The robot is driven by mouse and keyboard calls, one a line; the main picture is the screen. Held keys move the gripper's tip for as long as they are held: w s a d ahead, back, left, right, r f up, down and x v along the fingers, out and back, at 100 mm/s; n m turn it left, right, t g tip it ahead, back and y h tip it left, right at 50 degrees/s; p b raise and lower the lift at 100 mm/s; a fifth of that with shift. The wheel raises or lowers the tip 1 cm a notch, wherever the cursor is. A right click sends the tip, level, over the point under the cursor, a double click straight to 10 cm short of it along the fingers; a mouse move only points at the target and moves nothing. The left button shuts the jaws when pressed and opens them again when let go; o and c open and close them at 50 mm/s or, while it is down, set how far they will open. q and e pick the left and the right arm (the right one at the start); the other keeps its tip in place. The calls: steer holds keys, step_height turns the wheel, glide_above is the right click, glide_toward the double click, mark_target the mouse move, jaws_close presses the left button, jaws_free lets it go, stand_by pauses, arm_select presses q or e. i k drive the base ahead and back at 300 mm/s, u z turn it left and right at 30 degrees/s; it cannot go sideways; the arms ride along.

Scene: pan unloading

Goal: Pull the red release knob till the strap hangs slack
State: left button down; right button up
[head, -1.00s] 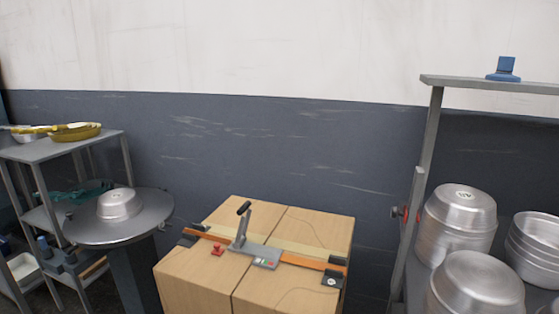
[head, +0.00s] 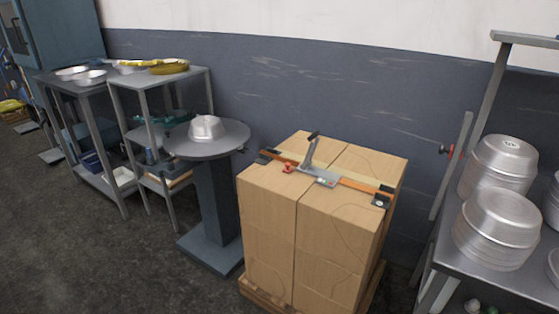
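The red release knob (head: 289,168) sits on top of the stacked cartons, beside the left part of the grey ratchet buckle (head: 318,174). The buckle's lever, with a black grip (head: 313,135), stands up at a slant. The orange strap (head: 357,185) runs across the carton tops through the buckle, between dark corner pieces at the left and right edges. It looks flat and straight along the top. Neither of my grippers shows in the head view.
The cartons (head: 266,215) stand on a wooden pallet (head: 262,297). A round pedestal table (head: 236,134) with a metal pan (head: 206,128) stands close on their left. A rack (head: 486,270) with stacked pans (head: 497,229) stands on the right. The floor (head: 90,250) at front left is clear.

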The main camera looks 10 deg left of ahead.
mark_target(288, 170)
steer(key=u, duration=1.35)
steer(key=i, duration=1.2)
steer(key=z, duration=1.95)
